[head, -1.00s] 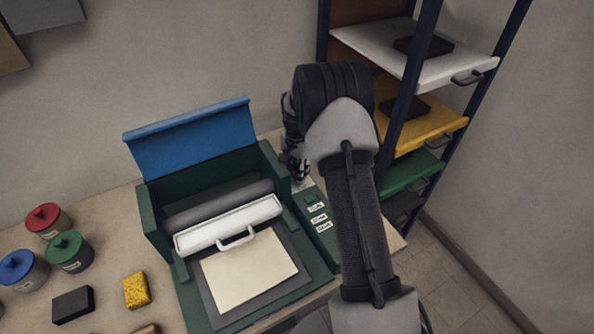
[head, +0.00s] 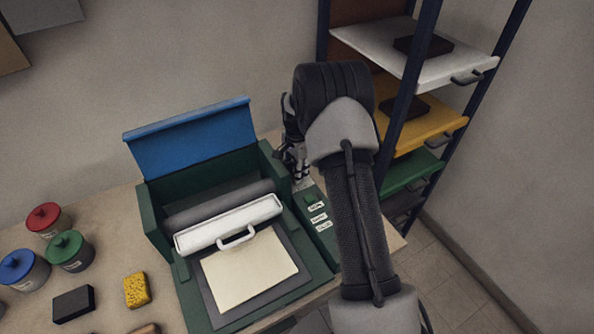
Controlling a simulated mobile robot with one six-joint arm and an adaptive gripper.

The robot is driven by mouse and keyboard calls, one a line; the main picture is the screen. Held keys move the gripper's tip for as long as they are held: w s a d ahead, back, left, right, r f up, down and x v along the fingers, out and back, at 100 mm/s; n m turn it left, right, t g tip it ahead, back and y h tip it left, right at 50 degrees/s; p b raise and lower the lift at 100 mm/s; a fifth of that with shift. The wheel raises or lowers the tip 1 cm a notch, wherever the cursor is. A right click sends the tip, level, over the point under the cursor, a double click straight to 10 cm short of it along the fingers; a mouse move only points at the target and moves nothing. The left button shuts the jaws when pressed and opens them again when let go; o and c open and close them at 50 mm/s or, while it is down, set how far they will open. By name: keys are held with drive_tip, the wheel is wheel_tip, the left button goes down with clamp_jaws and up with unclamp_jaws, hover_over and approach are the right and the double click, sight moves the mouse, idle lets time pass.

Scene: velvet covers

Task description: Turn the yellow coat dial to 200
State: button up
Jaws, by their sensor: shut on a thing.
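My gripper (head: 299,178) is at the back end of the green side panel (head: 322,240) of the green machine, partly hidden behind my own arm. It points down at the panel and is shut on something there. The yellow coat dial itself cannot be made out; the gripper and arm cover that spot. Several small white labels (head: 319,217) show on the panel in front of the gripper, their text too small to read. No dial reading can be seen.
The machine has a raised blue lid (head: 190,140), a white roller bar with a handle (head: 228,225) and a cream sheet (head: 250,270). Lidded pots (head: 70,250), a dark block (head: 73,304) and a yellow sponge (head: 137,290) lie left. A rack with coloured shelves (head: 425,125) stands right.

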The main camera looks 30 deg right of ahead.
drive_tip(key=o, duration=1.1)
drive_tip(key=shift+r, duration=0.1)
wheel_tip(320, 180, up, 12)
drive_tip(key=shift+f, duration=0.1)
